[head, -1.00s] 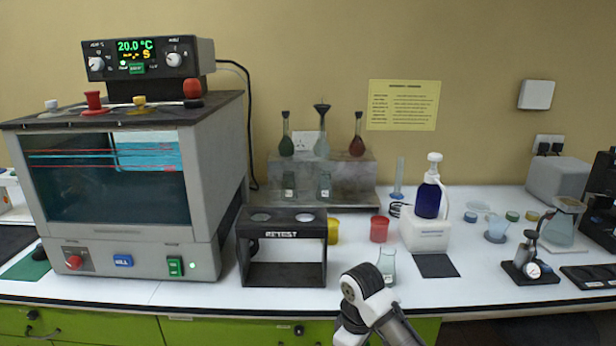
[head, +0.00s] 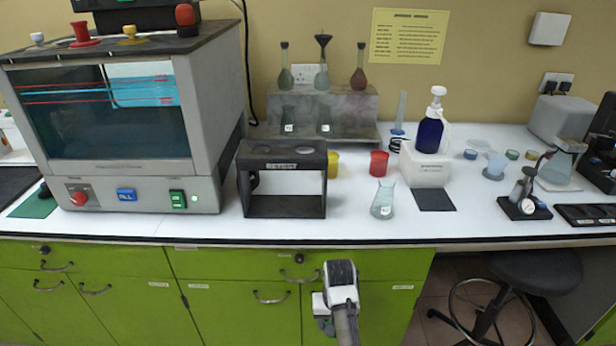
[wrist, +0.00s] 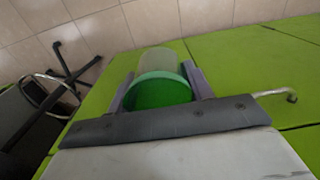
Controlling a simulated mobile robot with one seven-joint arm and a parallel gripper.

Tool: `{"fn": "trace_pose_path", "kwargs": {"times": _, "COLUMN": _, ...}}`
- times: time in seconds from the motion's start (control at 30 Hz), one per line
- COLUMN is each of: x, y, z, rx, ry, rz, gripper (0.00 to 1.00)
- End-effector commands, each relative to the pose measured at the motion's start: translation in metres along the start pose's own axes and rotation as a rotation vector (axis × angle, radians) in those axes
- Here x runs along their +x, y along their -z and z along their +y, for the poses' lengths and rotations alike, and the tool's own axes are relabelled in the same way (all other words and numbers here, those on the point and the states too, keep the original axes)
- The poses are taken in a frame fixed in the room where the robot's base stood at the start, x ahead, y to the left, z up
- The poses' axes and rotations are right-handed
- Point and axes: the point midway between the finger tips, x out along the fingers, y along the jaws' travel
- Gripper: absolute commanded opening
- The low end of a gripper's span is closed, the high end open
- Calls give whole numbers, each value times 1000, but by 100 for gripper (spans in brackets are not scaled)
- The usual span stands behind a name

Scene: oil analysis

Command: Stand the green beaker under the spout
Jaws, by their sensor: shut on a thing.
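My gripper (wrist: 160,95) is shut on the green beaker (wrist: 162,90), which sits between its two fingers in the wrist view. In the head view the gripper is low in front of the green cabinet doors, below the bench top, and the beaker is mostly hidden there. A blue bottle with a white pump top and spout (head: 430,128) stands on a white block (head: 426,169) at the right of the bench. A black mat (head: 435,199) lies in front of the block and is clear.
A clear flask (head: 383,202) stands left of the mat near the bench edge. A red cup (head: 379,164) and a yellow cup (head: 333,164) stand behind it. A black rack (head: 284,211) is further left. A stool (head: 545,275) stands under the bench at right.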

Motion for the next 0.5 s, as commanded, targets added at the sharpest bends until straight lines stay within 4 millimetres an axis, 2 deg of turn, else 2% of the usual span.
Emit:
{"fn": "trace_pose_path", "kwargs": {"times": 0.17, "x": 16, "y": -5, "z": 2, "rx": 3, "ry": -2, "rz": -14, "gripper": 29}}
{"fn": "trace_pose_path", "kwargs": {"times": 0.27, "x": 24, "y": -6, "z": -4, "rx": 2, "ry": 2, "rz": -14, "gripper": 29}}
{"fn": "trace_pose_path", "kwargs": {"times": 0.5, "x": 85, "y": -17, "z": -48, "rx": 4, "ry": 10, "rz": -14, "gripper": 29}}
